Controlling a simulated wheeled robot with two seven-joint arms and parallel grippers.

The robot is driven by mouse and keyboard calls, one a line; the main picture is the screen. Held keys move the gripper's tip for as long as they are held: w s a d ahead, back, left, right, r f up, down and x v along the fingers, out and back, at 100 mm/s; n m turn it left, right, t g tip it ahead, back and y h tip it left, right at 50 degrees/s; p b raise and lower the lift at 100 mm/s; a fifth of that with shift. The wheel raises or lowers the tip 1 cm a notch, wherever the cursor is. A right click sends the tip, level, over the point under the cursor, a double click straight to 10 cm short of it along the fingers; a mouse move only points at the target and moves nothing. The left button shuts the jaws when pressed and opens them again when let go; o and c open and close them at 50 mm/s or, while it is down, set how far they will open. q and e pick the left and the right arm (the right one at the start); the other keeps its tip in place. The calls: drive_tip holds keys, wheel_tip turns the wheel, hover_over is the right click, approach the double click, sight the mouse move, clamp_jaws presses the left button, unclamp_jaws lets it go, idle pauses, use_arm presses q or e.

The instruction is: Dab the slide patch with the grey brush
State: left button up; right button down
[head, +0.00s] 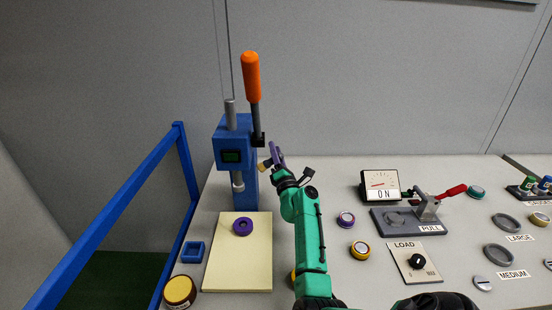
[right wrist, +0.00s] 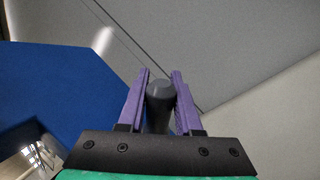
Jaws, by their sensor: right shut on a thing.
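My right gripper (head: 276,156) is raised beside the right side of the blue press (head: 231,143), below its orange-handled lever (head: 252,78). In the right wrist view its purple fingers (right wrist: 160,76) are shut on a dark grey round handle (right wrist: 160,104), apparently the grey brush. A small tan piece (head: 263,166) shows between the press and the fingers; I cannot tell whether it is the brush tip or the slide patch. I cannot make out contact with the press. My left gripper is not in view.
A cream board (head: 225,270) with a purple ring (head: 242,226) lies under the press. A blue square tray (head: 193,252) and a brown-yellow jar (head: 179,291) stand left. A blue rail (head: 115,205) borders the left. A meter (head: 380,184), a red-handled clamp (head: 425,207) and a load dial (head: 415,262) stand right.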

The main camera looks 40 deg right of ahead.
drive_tip(key=shift+s+a+r+p, duration=0.1)
drive_tip(key=shift+s+a+p, duration=0.35)
drive_tip(key=shift+p, duration=0.4)
drive_tip(key=shift+s+a, duration=0.35)
drive_tip(key=shift+s, duration=0.15)
drive_tip(key=s+d+p, duration=0.1)
drive_tip(key=s+d, duration=0.2)
drive_tip(key=d, duration=0.2)
drive_tip(key=shift+s, duration=0.3)
